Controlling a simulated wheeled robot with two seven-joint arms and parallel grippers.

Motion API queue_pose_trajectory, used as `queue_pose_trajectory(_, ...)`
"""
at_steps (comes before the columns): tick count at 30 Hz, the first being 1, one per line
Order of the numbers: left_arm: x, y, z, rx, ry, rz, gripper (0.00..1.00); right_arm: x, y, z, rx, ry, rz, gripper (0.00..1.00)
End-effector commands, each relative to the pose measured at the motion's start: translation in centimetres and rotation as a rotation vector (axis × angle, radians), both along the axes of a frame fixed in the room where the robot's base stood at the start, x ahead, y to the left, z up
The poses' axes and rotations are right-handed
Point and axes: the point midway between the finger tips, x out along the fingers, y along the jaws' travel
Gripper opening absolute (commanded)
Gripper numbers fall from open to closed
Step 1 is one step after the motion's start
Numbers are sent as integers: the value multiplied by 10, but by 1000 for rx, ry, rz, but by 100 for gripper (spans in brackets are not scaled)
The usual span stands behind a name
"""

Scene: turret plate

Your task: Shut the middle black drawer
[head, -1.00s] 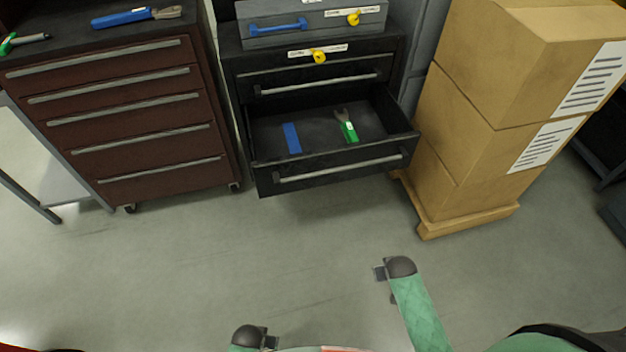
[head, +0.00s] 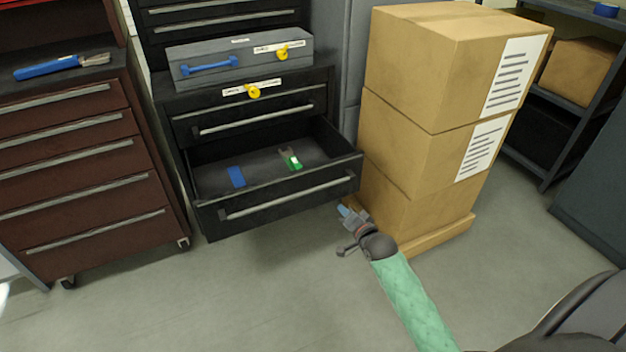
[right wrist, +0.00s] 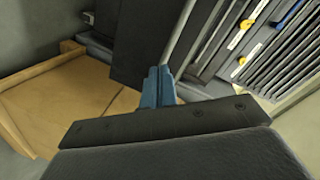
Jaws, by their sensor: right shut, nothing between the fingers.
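The black drawer (head: 290,198) stands pulled out of the black cabinet (head: 178,130), below a shut drawer. A blue object (head: 236,177) and a green-handled tool (head: 291,159) lie inside it. A long grey bar handle runs along its front. My right gripper (head: 343,211) is shut and empty, low in front of the drawer's right end, beside the cardboard boxes. In the right wrist view the blue fingers (right wrist: 157,86) are together near the lower end of a grey bar handle (right wrist: 180,30); I cannot tell whether they touch. My left gripper is out of view.
Stacked cardboard boxes (head: 415,150) stand on a wooden pallet (head: 440,235) close to the right of the drawer. A dark red drawer cabinet (head: 85,170) stands at the left. A grey case (head: 240,62) lies on the black cabinet. The floor in front is clear.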

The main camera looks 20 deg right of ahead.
Motion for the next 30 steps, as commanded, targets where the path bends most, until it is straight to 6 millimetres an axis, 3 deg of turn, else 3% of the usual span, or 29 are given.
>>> queue_pose_trajectory(3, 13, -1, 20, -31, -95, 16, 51, 2, 4, 25, 230, -102, -25, 0)
queue_pose_trajectory(6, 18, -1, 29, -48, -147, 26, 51, 3, 4, 37, 397, -157, -35, 0)
queue_pose_trajectory(12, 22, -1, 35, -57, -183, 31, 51, 3, 4, 44, 583, -188, -48, 0)
queue_pose_trajectory(20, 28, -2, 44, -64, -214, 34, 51, 15, 5, 44, 616, -186, -51, 0)
queue_pose_trajectory(30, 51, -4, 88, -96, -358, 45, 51, 64, 6, 44, 615, -186, -50, 0)
